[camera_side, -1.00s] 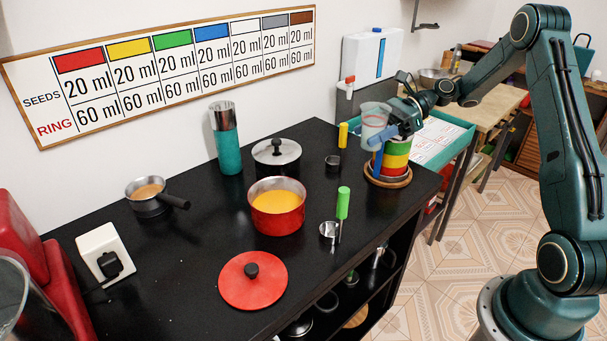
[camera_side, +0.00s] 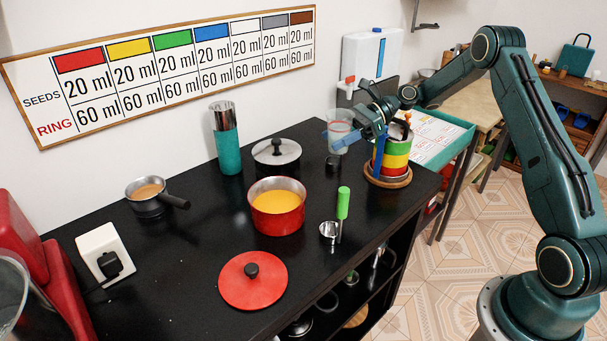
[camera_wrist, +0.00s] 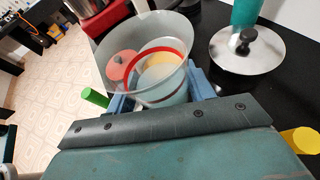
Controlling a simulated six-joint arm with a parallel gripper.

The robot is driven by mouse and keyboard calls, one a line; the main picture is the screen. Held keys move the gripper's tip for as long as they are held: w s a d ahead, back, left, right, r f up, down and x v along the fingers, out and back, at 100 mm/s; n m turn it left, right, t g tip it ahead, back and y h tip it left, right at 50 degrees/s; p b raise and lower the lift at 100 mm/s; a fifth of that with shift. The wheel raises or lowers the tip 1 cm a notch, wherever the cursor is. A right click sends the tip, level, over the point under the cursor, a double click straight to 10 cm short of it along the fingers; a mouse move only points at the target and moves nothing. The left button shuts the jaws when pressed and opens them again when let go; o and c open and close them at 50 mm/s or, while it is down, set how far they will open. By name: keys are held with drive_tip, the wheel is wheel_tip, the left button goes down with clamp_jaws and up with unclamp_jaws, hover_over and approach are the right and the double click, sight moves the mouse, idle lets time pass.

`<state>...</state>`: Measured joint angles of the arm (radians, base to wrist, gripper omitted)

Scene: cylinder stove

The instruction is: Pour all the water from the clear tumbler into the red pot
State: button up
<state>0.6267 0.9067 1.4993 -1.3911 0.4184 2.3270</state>
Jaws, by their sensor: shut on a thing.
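The clear tumbler (camera_side: 340,124) is held upright above the counter, to the upper right of the red pot and apart from it. My gripper (camera_side: 343,140) is shut on the tumbler. The tumbler also shows in the wrist view (camera_wrist: 112,48), between the blue fingers of my gripper (camera_wrist: 160,98). The water level in it is hard to make out. The red pot (camera_side: 278,221) stands open on the black counter with orange-yellow contents. In the wrist view the pot's red rim shows through the tumbler's wall.
A lidded steel pot (camera_side: 277,176) and a teal flask (camera_side: 229,150) stand behind the red pot. A striped canister (camera_side: 393,158) is below my wrist. A small saucepan (camera_side: 150,203) is left.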

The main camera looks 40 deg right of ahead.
drive_tip(key=w+a+f, duration=0.3)
drive_tip(key=w+a, duration=0.3)
drive_tip(key=w, duration=0.2)
drive_tip(key=shift+w+a+f, duration=0.2)
drive_tip(key=shift+a+f, duration=0.05)
drive_tip(key=shift+f, duration=0.15)
drive_tip(key=shift+r+n+h, duration=0.4)
drive_tip(key=shift+n+h, duration=0.2)
drive_tip(key=shift+h, duration=0.3)
drive_tip(key=shift+s+a+r+n+t+h, duration=0.15)
drive_tip(key=shift+n+h, duration=0.15)
drive_tip(key=shift+h, duration=0.3)
drive_tip(key=shift+w+a+r+n+t+h, duration=0.15)
drive_tip(key=shift+n+h, duration=0.15)
drive_tip(key=shift+h, duration=0.3)
drive_tip(key=shift+s+d+f+n+h, duration=0.15)
drive_tip(key=shift+f+n+h, duration=0.15)
drive_tip(key=shift+h, duration=0.2)
drive_tip(key=shift+d+f+n+t+h, duration=0.2)
drive_tip(key=shift+f+n+t+h, duration=0.25)
drive_tip(key=shift+f+h, duration=0.6)
drive_tip(key=shift+w+f+n+t+h, duration=0.1)
drive_tip(key=shift+n+t+h, duration=0.25)
drive_tip(key=shift+h, duration=0.45)
drive_tip(key=shift+w+f+n+t+h, duration=0.1)
drive_tip(key=shift+n+t+h, duration=0.1)
drive_tip(key=shift+n+h, duration=0.4)
drive_tip(key=shift+s+a+r+t+h, duration=0.1)
drive_tip(key=shift+r+t+h, duration=0.2)
drive_tip(key=shift+h, duration=0.65)
